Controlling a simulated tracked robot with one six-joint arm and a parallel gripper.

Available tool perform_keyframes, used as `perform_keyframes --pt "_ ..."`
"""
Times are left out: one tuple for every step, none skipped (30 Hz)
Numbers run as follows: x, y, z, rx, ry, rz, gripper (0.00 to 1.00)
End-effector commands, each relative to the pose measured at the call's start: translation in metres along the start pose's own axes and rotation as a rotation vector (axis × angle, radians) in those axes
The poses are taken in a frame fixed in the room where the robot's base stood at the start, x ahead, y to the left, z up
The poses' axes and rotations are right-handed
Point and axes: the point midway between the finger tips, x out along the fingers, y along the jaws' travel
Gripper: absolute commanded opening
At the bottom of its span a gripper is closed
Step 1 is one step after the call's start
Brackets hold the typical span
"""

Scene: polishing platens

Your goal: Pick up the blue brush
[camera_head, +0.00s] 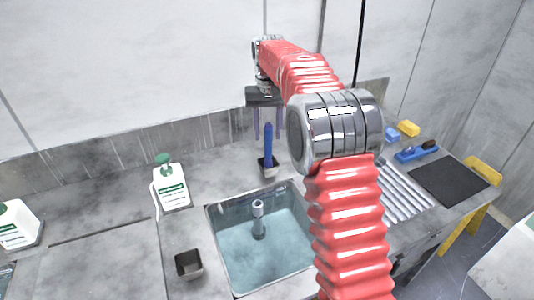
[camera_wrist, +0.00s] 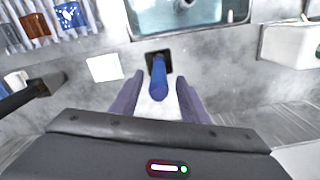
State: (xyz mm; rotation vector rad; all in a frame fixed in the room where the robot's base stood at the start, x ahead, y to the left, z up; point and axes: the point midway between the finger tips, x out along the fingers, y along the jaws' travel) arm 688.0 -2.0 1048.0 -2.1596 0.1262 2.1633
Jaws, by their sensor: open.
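A blue brush handle (camera_head: 268,146) stands upright in a small dark holder (camera_head: 269,171) on the counter behind the sink. In the wrist view the blue handle (camera_wrist: 159,82) points up towards the camera from the dark holder (camera_wrist: 150,62); any bristles are hidden. My gripper (camera_head: 267,132) is open, with its purple fingers pointing down above the holder. In the wrist view the fingers (camera_wrist: 160,88) lie left and right of the handle, with gaps visible on both sides; I cannot tell how far down they reach.
A water-filled sink (camera_head: 222,235) is in front of the holder. A white bottle (camera_head: 172,188) stands left. A blue tool with a dark top (camera_head: 416,153), a yellow block (camera_head: 409,128) and a black mat (camera_head: 449,180) lie right. A wall stands close behind.

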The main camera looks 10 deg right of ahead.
Motion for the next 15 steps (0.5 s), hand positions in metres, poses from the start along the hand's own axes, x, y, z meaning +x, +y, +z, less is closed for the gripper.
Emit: perform_keyframes --pt "0.002 0.000 0.000 0.000 0.001 0.000 0.41" --pt "0.002 0.000 0.000 0.000 0.001 0.000 0.41" --pt "0.002 0.000 0.000 0.000 0.002 0.000 0.41" --pt "0.002 0.000 0.000 0.000 0.002 0.000 0.41" --pt "0.002 0.000 0.000 0.000 0.002 0.000 0.41" --pt "0.002 0.000 0.000 0.000 0.002 0.000 0.41" --pt "0.002 0.000 0.000 0.000 0.002 0.000 0.41" --pt "0.002 0.000 0.000 0.000 0.001 0.000 0.41" --pt "0.002 0.000 0.000 0.000 0.001 0.000 0.41" --pt "0.002 0.000 0.000 0.000 0.001 0.000 0.41" --pt "0.003 0.000 0.000 0.000 0.001 0.000 0.41" --pt "0.005 0.000 0.000 0.000 0.001 0.000 0.41" --pt "0.007 0.001 0.000 0.000 0.000 0.000 0.41" --pt "0.009 0.001 0.000 0.000 0.000 0.000 0.41" --pt "0.014 0.001 0.000 0.001 -0.002 0.000 0.41"
